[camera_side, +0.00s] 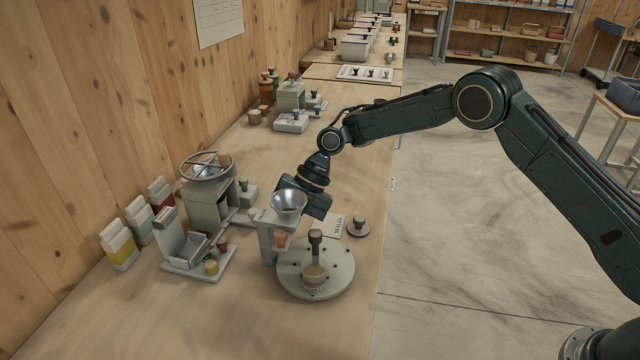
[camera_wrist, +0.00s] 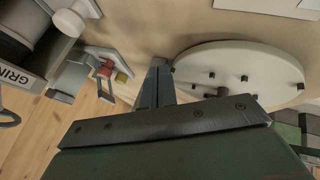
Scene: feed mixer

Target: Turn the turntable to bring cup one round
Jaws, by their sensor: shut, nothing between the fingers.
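The turntable (camera_side: 340,283) is a round pale grey disc with short dark pegs around it and an upright post with a dark knob (camera_side: 316,237). A tan cup (camera_side: 314,280) stands on its near part; I cannot read any number on it. My gripper (camera_wrist: 158,66) is shut and empty. In the wrist view its fingers are just left of the turntable (camera_wrist: 225,62), apparently close to its rim; I cannot tell whether they touch. In the side view the fingers are hidden behind the metal funnel (camera_side: 289,202).
The funnel stands on a grey stand (camera_side: 266,240) at the turntable's left, with an orange-brown piece below it. A small knobbed disc (camera_side: 358,228) and a label card lie behind. A grinder with a wheel (camera_side: 207,166) and several cartons (camera_side: 120,246) stand left. The near bench is clear.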

